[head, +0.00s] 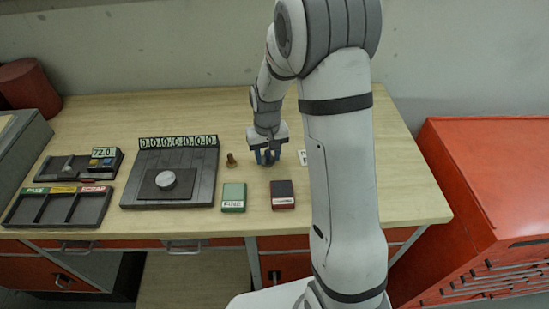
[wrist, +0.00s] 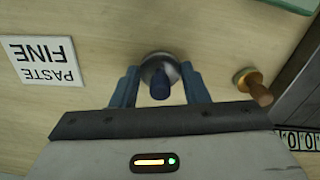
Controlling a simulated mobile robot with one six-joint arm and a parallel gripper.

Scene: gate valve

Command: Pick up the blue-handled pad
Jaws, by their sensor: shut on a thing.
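The blue-handled pad (wrist: 160,76) shows in the wrist view as a round grey metal piece with a dark blue handle pointing towards the camera. My gripper (wrist: 160,72) has its two blue fingers on either side of the pad, shut on it. In the head view my gripper (head: 267,157) points down at the right part of the bench, and the pad is mostly hidden between the fingers. I cannot tell whether the pad touches the bench.
A similar brown-handled pad (head: 231,160) stands just left of my gripper. A white card (wrist: 42,60) reading "PASTE FINE" lies on its other side. A green box (head: 234,198) and a dark box (head: 283,194) lie in front. A black plate (head: 140,192) with a metal disc is further left.

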